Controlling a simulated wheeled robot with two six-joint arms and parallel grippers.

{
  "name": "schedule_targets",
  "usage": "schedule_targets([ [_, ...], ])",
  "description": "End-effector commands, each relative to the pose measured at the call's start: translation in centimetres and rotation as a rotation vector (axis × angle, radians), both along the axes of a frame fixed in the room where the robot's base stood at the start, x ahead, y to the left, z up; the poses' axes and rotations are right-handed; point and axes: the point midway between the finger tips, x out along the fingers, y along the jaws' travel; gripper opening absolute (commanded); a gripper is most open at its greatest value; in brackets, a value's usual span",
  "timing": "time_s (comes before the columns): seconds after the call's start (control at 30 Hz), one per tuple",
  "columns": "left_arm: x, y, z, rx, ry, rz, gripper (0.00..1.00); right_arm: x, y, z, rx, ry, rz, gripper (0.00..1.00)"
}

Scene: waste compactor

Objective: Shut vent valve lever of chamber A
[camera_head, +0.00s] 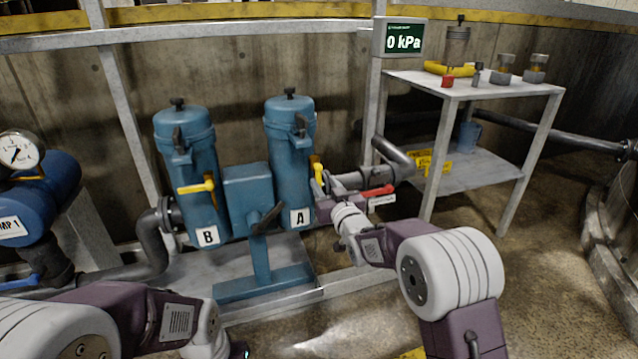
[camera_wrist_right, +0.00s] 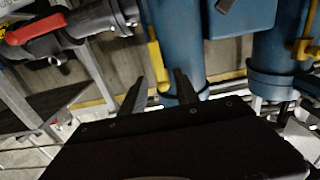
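Chamber A is the right blue canister (camera_head: 289,150), with a white A label. Its yellow vent lever (camera_head: 318,171) points roughly up and down at its right side. It also shows in the right wrist view (camera_wrist_right: 156,66), beside the blue body. My right gripper (camera_head: 322,186) is close to this lever, its tips partly hidden by its own body. In the wrist view the two dark fingers (camera_wrist_right: 159,77) stand apart, with the lever showing between and beyond them. Contact cannot be told. My left arm is low at the left; its fingers are out of frame.
A red lever (camera_head: 377,191) on the pipe is just right of my right gripper. A metal shelf (camera_head: 480,90) with parts stands further right. The display (camera_head: 403,40) reads 0 kPa.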

Motion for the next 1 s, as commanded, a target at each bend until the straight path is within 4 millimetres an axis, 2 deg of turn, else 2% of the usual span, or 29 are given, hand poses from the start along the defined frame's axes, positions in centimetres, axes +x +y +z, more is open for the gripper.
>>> schedule_targets([
  [0.03, 0.0, 0.0, -0.9, 0.0, 0.0, 0.0, 0.42, 1.0, 0.3, -0.5, 0.001, -0.003, 0.001, 0.37],
  [0.1, 0.0, 0.0, -1.4, 0.0, 0.0, 0.0, 0.42, 2.2, 0.7, -0.5, 0.001, -0.002, 0.0, 0.37],
  [0.3, 0.0, 0.0, -2.0, 0.0, 0.0, 0.0, 0.42, 4.4, 1.4, -0.2, 0.0, 0.0, 0.0, 0.37],
  [0.63, 0.0, 0.0, -2.1, 0.0, 0.0, 0.0, 0.42, 4.9, 1.6, -0.1, 0.0, 0.002, -0.001, 0.37],
  [0.67, 0.0, 0.0, -2.0, 0.0, 0.0, 0.0, 0.42, 4.9, 1.6, -0.1, 0.0, 0.002, -0.001, 0.34],
  [0.7, 0.0, 0.0, -2.1, 0.0, 0.0, 0.0, 0.42, 4.9, 1.6, -0.1, 0.001, 0.001, 0.0, 0.23],
  [0.8, 0.0, 0.0, -2.1, 0.0, 0.0, 0.0, 0.42, 4.9, 1.6, -0.1, 0.001, 0.001, -0.001, 0.0],
  [1.0, 0.0, 0.0, -2.1, 0.0, 0.0, 0.0, 0.42, 4.9, 1.6, -0.1, 0.001, 0.001, 0.0, 0.0],
])
